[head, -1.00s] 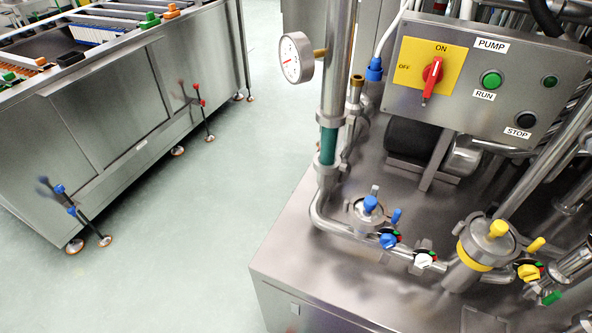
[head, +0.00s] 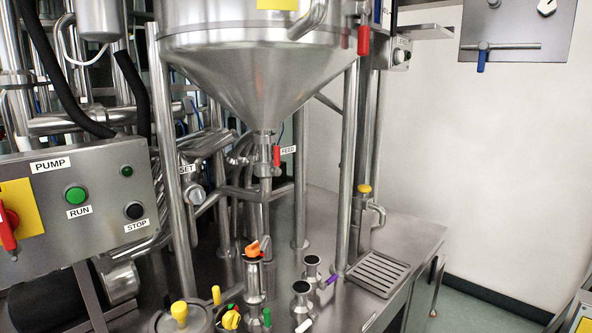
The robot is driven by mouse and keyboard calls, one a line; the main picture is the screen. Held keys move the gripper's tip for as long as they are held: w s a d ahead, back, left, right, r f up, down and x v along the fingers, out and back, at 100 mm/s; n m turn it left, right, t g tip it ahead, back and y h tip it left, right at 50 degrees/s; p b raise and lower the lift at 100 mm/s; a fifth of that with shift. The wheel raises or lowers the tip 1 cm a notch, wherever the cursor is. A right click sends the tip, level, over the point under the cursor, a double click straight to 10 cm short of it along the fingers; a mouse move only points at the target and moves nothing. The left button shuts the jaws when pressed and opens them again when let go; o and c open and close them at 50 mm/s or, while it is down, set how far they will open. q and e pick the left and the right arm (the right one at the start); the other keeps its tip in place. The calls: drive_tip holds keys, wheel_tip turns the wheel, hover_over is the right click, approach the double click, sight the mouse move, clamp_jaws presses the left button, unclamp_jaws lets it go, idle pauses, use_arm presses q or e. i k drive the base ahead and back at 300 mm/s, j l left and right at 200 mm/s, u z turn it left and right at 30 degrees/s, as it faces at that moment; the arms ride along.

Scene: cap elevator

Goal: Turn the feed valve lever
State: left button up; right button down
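The feed valve lever (head: 277,156) is a small red handle on the pipe under the steel cone hopper (head: 262,75). It stands upright, just left of a white FEED label (head: 288,150). The valve body (head: 265,169) sits on the vertical pipe below the cone outlet. Neither of my grippers shows in the head view.
The pump box (head: 75,205) with its red switch stands at the left. Hopper legs (head: 345,165) flank the valve. Below are an orange-handled valve (head: 254,251), short open pipe stubs (head: 302,290) and a drain grate (head: 379,274). A white wall is at right.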

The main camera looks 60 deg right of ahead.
sight(276, 171)
drive_tip(key=z, duration=1.85)
